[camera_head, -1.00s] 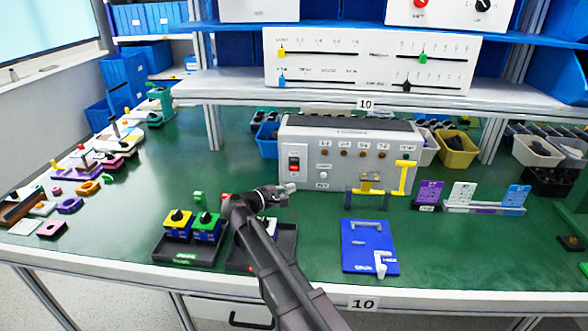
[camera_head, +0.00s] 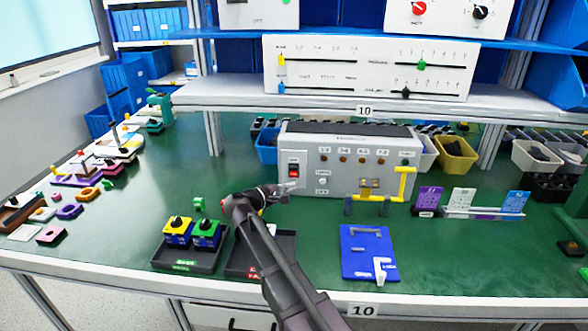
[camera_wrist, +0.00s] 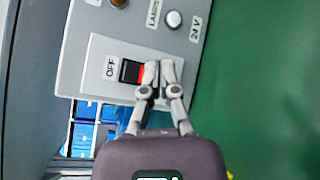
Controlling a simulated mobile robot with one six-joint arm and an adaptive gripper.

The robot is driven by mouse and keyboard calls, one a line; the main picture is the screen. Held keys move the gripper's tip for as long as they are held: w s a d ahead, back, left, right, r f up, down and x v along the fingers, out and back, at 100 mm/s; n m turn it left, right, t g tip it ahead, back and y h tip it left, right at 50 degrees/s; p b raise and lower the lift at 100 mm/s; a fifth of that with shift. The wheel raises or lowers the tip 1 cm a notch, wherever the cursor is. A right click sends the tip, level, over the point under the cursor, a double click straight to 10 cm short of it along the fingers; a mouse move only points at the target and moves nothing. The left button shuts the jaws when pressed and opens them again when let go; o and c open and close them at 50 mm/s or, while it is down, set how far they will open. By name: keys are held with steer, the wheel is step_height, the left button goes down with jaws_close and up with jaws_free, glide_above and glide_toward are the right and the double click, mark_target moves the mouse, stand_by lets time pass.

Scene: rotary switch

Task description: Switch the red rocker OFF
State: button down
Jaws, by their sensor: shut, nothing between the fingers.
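The red rocker (camera_head: 294,170) sits in a white plate at the left end of the grey panel box (camera_head: 345,183). In the wrist view the rocker (camera_wrist: 131,72) shows a black part by the "OFF" label and a red part beside my fingertips. My gripper (camera_head: 291,187) is shut and empty, just in front of the panel below the rocker. In the wrist view my gripper (camera_wrist: 160,72) has its fingertips together over the plate, one overlapping the red end of the rocker. I cannot tell whether they touch it.
A round white button (camera_wrist: 173,19) labelled "24 V" is near the fingers. A yellow lever (camera_head: 403,185) is at the panel's right. A shelf (camera_head: 330,103) hangs above the bench.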

steer(key=shift+w+d+r+p, duration=0.1)
steer(key=shift+w+r+p, duration=0.1)
steer(key=shift+w, duration=1.15)
steer(key=shift+w+r+p, duration=0.15)
steer(key=shift+w+r, duration=0.05)
steer(key=shift+w, duration=1.15)
steer(key=shift+w+r, duration=0.1)
steer(key=shift+w, duration=0.65)
stand_by(0.3)
steer(key=shift+s, duration=0.2)
steer(key=shift+s, duration=0.55)
stand_by(0.4)
steer(key=shift+s+f+b, duration=0.2)
steer(key=shift+s+f, duration=0.05)
steer(key=shift+s, duration=1)
steer(key=shift+s+f+b, duration=0.15)
steer(key=shift+s+f, duration=0.05)
steer(key=shift+s, duration=1.05)
steer(key=shift+r, duration=0.1)
